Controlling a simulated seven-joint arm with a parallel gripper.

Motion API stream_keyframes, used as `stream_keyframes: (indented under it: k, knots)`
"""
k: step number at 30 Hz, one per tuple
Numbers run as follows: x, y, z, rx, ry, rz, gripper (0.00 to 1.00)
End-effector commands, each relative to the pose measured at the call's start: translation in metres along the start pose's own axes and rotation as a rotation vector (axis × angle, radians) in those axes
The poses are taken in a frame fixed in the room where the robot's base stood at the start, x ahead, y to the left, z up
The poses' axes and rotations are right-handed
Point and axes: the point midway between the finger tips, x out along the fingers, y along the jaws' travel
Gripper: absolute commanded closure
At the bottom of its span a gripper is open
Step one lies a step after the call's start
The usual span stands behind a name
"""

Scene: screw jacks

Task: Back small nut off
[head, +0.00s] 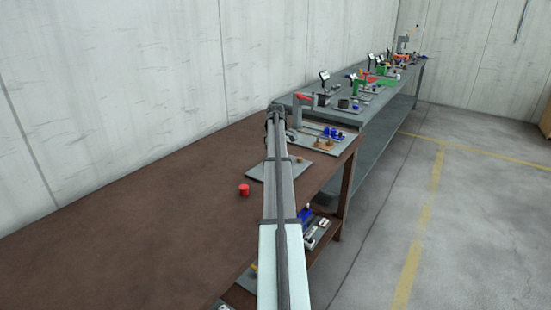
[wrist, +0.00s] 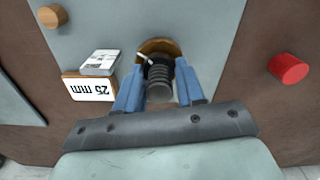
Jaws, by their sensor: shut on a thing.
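In the wrist view a dark threaded screw (wrist: 159,74) stands in the middle, with a brass-coloured round piece (wrist: 154,46) around its far end. I take this round piece to be the small nut. A short pale mark shows beside the threads. My gripper (wrist: 159,65) has its two blue fingers on either side of the screw, their tips at the brass piece. It is shut on this piece, though the fingers and screw hide the contact. In the head view my arm covers the gripper and the screw.
A grey plate (wrist: 215,30) lies under the screw on the brown table (head: 130,215). On the left are a wooden knob (wrist: 52,16), a metal block (wrist: 100,62) and a "25 mm" label (wrist: 88,88). A red cylinder (wrist: 289,68) stands to the right on bare table.

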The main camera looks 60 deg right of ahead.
Motion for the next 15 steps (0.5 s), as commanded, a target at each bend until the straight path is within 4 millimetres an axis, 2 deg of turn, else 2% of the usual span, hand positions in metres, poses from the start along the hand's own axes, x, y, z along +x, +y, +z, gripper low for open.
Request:
stream_keyframes:
  k: [6, 15]
  knots:
    - [0.0028, -0.0019, 0.0001, -0.091, -0.001, -0.005, 0.92]
    - [0.0028, -0.0023, -0.0001, -0.135, 0.0, -0.005, 0.92]
